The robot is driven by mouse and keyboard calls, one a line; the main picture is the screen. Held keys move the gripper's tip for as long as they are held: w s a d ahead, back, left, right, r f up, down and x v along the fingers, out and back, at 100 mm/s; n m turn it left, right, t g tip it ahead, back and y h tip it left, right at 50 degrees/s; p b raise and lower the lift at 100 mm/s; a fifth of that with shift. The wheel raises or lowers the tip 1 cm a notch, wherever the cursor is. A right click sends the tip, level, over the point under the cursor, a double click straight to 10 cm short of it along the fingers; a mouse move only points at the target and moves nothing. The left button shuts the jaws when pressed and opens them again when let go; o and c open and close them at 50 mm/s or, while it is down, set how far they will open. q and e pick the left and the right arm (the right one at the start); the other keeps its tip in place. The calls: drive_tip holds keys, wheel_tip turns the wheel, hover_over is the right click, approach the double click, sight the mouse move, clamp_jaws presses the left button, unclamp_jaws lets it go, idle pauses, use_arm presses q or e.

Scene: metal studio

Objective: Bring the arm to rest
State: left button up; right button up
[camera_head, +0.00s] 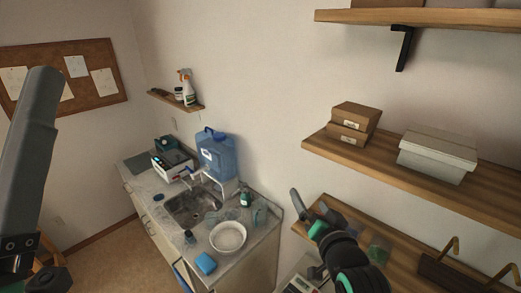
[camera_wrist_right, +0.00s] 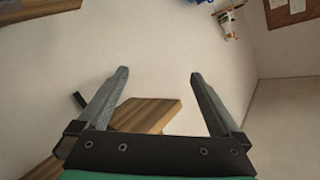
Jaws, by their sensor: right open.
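My right gripper (camera_head: 308,211) shows in the head view in front of the lower right shelf, and its arm comes in from the bottom. The gripper is open and empty. At the left edge of the head view, a grey link of my left arm rises; no left fingertips show.
Wooden shelves (camera_head: 489,190) line the right wall, holding brown boxes (camera_head: 350,123) and a grey lidded box (camera_head: 437,153). A counter with a sink (camera_head: 192,207), blue water jug (camera_head: 215,153) and white bowl (camera_head: 228,237) stands in the corner. A corkboard (camera_head: 105,83) hangs left.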

drive_tip(key=s+d+r+n+t, duration=0.1)
drive_tip(key=s+d+r+t, duration=0.3)
drive_tip(key=r, duration=0.7)
drive_tip(key=s+d+r+t, duration=0.1)
drive_tip(key=s+r+t, duration=0.3)
drive_tip(key=r, duration=0.7)
drive_tip(key=s+r+n+t, duration=0.2)
drive_tip(key=s+r, duration=0.4)
drive_tip(key=s, duration=0.3)
drive_tip(key=s+r+n+t, duration=0.2)
drive_tip(key=s+r, duration=0.3)
drive_tip(key=s, duration=0.3)
wheel_tip(320, 180, down, 43)
drive_tip(key=b, duration=4.2)
drive_tip(key=shift+d+r+b, duration=0.15)
drive_tip(key=shift+d+b, duration=0.15)
drive_tip(key=shift+d, duration=0.05)
